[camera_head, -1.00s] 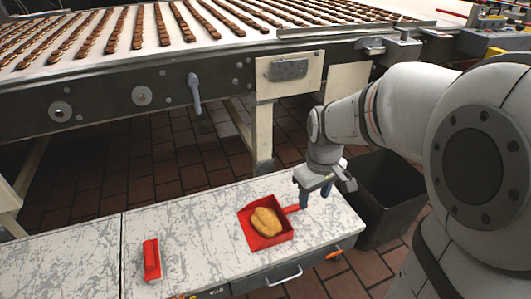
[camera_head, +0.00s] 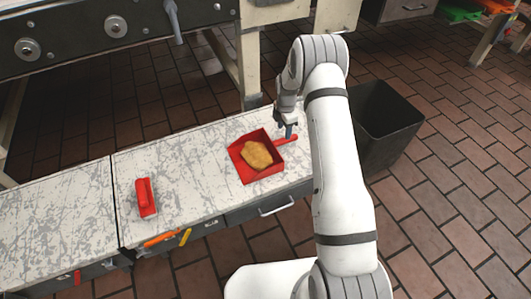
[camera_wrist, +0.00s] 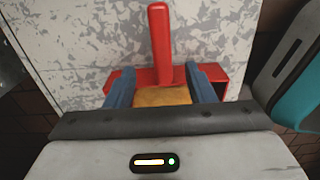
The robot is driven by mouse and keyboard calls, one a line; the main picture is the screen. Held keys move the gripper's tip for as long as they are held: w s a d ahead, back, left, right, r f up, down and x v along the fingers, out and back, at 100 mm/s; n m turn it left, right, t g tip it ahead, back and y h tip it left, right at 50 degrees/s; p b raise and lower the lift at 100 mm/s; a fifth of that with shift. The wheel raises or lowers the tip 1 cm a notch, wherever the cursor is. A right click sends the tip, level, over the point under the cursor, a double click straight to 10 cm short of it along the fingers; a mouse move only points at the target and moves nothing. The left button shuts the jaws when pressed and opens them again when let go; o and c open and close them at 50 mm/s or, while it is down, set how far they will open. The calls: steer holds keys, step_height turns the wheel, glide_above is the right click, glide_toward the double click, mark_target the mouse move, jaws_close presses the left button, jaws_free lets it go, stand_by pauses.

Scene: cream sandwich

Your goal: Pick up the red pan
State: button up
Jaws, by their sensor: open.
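The red pan (camera_head: 241,171) is a square-edged scoop lying on the scratched white worktop, with a tan lump of food (camera_head: 257,153) in it. Its handle (camera_head: 287,139) points right. My gripper (camera_head: 289,131) is over the handle, partly hidden by my arm. The tan lump also shows between the fingers (camera_wrist: 160,96). I cannot tell the exact height of the fingers above the worktop.
A red-handled tool (camera_head: 146,195) lies on the worktop (camera_head: 190,160) to the left. A dark open bin (camera_head: 385,125) stands at the right end of the worktop. The conveyor frame (camera_head: 110,35) runs behind. The worktop between tool and pan is clear.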

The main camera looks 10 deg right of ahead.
mark_target(282, 139)
steer(key=f+b, duration=0.1)
steer(key=f, duration=0.1)
steer(key=f+b, duration=0.1)
steer(key=f, duration=0.2)
steer(key=f+b, duration=0.1)
steer(key=f, duration=0.2)
steer(key=shift+s+a, duration=0.15)
steer(key=shift+a, duration=0.1)
steer(key=shift+r, duration=0.1)
steer(key=shift+c, duration=0.2)
jaws_close()
